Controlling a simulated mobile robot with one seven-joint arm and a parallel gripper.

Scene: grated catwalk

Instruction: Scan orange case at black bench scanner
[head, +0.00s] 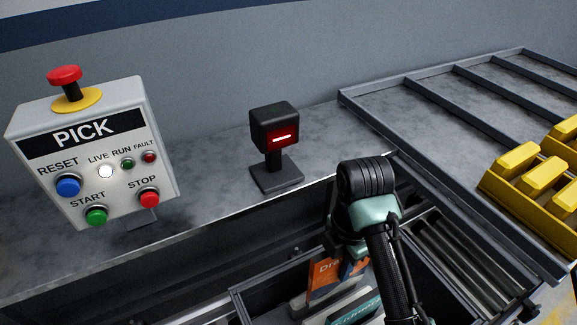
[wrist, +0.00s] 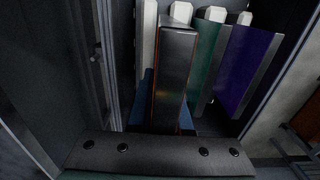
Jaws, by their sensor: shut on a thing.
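The orange case (head: 322,275) with white lettering stands in a dark crate (head: 246,301) below the bench edge, partly hidden by my arm. In the wrist view the case (wrist: 172,75) shows its dark narrow edge with thin orange borders. My gripper (wrist: 168,105) is shut on it, with blue fingers on either side; in the head view my wrist mostly hides the fingers. The black bench scanner (head: 274,135) stands on the grey bench on a small foot, its red lit window facing forward. The case is below and to the right of the scanner, apart from it.
Green (wrist: 205,62) and purple (wrist: 248,68) cases stand close beside the held one. A PICK button box (head: 95,150) stands left on the bench. Rollers (head: 450,245) and yellow blocks (head: 545,172) lie right. The bench around the scanner is clear.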

